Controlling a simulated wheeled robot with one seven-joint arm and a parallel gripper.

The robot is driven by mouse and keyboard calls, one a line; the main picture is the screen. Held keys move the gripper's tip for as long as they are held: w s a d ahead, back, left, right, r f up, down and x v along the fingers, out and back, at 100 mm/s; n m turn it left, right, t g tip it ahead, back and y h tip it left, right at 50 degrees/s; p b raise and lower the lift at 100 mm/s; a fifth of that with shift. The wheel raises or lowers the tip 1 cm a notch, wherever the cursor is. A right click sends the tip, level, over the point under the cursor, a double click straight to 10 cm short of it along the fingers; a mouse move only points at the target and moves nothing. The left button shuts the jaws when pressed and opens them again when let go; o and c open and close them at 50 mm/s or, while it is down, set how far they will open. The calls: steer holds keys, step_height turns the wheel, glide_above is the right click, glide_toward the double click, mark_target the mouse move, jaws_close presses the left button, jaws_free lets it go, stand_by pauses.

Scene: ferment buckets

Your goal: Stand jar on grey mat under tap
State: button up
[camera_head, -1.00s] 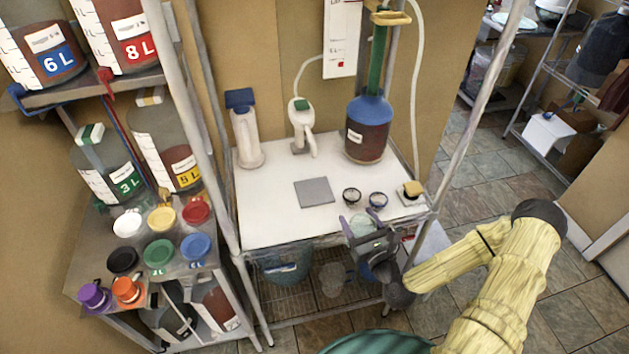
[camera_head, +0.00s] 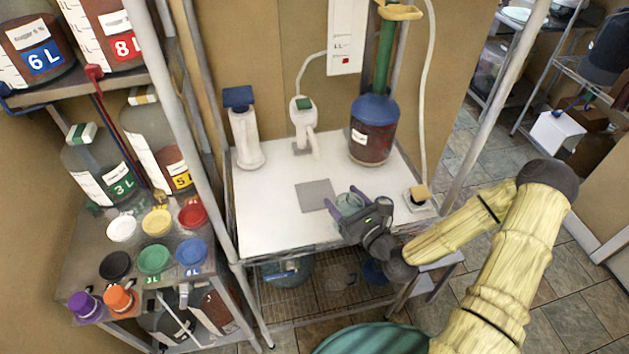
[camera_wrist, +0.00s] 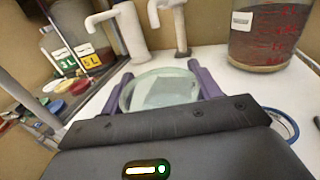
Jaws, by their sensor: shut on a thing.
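A clear glass jar (camera_head: 349,203) is held between the purple fingers of my gripper (camera_head: 346,208), over the white table just right of the grey mat (camera_head: 314,195). In the wrist view the jar (camera_wrist: 160,90) is between both fingers, its round mouth facing the camera. A grey patch shows through its glass. I cannot tell whether its base touches the table. The white tap with a green top (camera_head: 304,122) stands behind the mat, its spout pointing forward; it also shows in the wrist view (camera_wrist: 170,12).
A white blue-topped dispenser (camera_head: 243,130) stands left of the tap. A large blue-shouldered bottle of dark red liquid (camera_head: 371,130) stands at the back right. A blue-rimmed ring (camera_wrist: 284,124) lies right of my gripper. The white table (camera_head: 265,215) is clear left of the mat.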

steer(key=p+x, duration=0.5)
steer(key=x, duration=1)
steer(key=shift+a, duration=0.15)
steer(key=shift+w+f+p, duration=0.1)
steer(key=shift+f+p, duration=0.8)
steer(key=shift+f, duration=0.8)
steer(key=shift+f+b, duration=0.25)
steer(key=shift+b, duration=0.05)
steer(key=o, duration=1.2)
steer(key=shift+r, duration=0.1)
steer(key=shift+r, duration=0.1)
